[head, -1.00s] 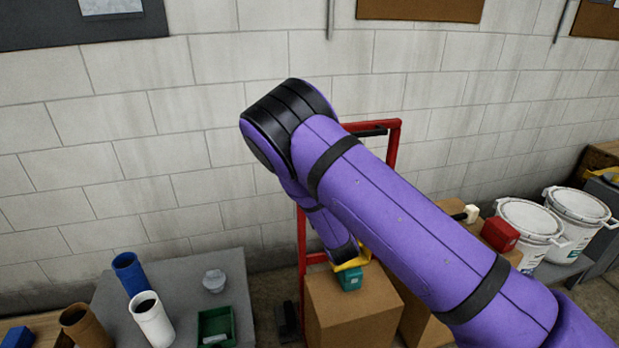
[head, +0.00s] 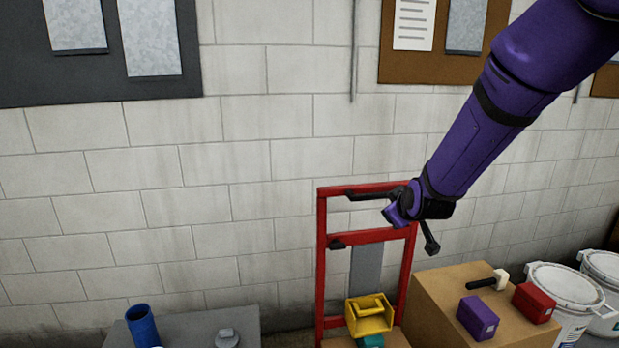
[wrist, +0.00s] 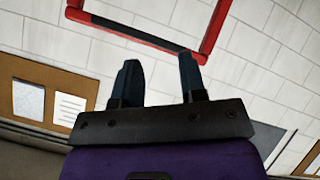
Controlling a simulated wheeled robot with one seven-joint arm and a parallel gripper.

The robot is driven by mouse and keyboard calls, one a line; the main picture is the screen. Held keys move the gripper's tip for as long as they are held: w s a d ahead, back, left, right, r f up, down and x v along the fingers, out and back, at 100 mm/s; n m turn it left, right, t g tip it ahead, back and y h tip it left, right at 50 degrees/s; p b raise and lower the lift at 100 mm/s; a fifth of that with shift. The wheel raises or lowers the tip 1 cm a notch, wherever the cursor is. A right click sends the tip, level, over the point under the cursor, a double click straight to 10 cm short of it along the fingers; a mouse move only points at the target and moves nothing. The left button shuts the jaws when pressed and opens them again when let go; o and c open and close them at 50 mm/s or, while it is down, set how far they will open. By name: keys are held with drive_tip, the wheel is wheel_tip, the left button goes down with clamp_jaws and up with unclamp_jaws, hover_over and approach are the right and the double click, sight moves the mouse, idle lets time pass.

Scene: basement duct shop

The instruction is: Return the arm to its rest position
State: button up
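My purple arm comes in from the upper right of the head view. My gripper (head: 412,218) is raised in front of the red hand truck (head: 322,255), well above the boxes. In the wrist view my gripper (wrist: 160,72) shows two dark fingers standing apart with nothing between them. It is open and empty. Part of the red frame (wrist: 125,37) and the wall lie beyond the fingers.
A cardboard box (head: 440,315) carries a purple block (head: 478,317), a red block (head: 536,302) and a mallet (head: 488,282). A yellow bin (head: 369,315) sits left of it. White buckets (head: 555,290) stand right. A grey table (head: 185,330) holds a blue tube (head: 144,325).

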drive_tip(key=s+d+r+m+g, duration=0.2)
drive_tip(key=s+d+r, duration=0.2)
drive_tip(key=s+r, duration=0.45)
drive_tip(key=s+d+r+m+g, duration=0.1)
drive_tip(key=s, duration=0.8)
drive_tip(key=s+d+r+m+g, duration=0.1)
drive_tip(key=s+d+r+m, duration=0.1)
drive_tip(key=s, duration=0.8)
drive_tip(key=s+d+r+m+g, duration=0.1)
drive_tip(key=s+d+r+m, duration=0.1)
drive_tip(key=s, duration=0.7)
drive_tip(key=shift+s+d+r+g+h, duration=0.15)
drive_tip(key=shift+s+r+g+h, duration=0.15)
drive_tip(key=shift+g, duration=0.1)
